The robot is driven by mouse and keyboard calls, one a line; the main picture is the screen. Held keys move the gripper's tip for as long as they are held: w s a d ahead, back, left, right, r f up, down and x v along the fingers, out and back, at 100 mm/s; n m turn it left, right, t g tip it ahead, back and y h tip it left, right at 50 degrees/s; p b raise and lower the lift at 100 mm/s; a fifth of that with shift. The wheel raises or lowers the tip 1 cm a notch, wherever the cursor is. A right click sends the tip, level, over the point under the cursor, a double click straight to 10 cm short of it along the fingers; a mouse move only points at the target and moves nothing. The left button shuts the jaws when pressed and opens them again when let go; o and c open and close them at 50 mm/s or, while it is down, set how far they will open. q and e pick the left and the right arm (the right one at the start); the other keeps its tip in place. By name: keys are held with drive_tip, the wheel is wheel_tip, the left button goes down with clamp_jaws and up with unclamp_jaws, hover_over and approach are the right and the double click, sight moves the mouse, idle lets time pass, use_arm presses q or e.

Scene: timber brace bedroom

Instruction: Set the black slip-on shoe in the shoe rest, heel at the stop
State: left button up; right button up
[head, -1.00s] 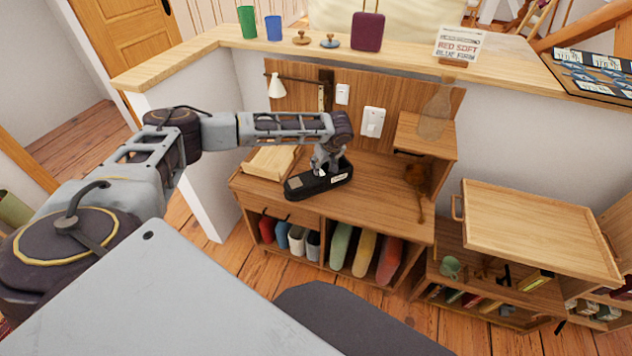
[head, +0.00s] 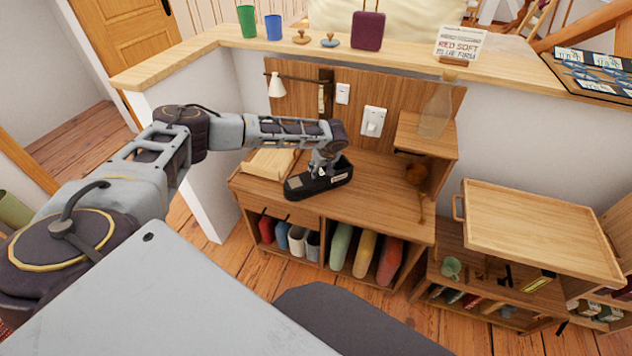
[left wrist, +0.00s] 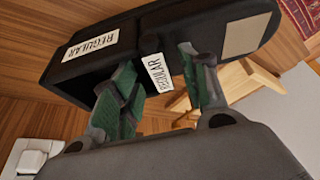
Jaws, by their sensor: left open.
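The black slip-on shoe (head: 302,186) lies on the wooden bench, its long side running left to right. It fills much of the left wrist view (left wrist: 200,40), with white "REGULAR" labels and a beige patch on it. My left gripper (head: 324,170) is over the shoe from above. In the left wrist view its two green-padded fingers (left wrist: 160,68) are apart, with part of the shoe between them; whether they touch it I cannot tell. The light wooden shoe rest (head: 264,164) is beside the shoe, behind and left. Its stop is not clear. My right gripper is not in view.
A back panel with a lamp (head: 276,86) and switches (head: 373,121) rises behind the bench (head: 385,195). A raised shelf with a bottle (head: 436,112) stands on the right. Bare bench top lies between the shoe and that shelf.

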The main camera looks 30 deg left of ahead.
use_arm(q)
clamp_jaws()
idle(0.4)
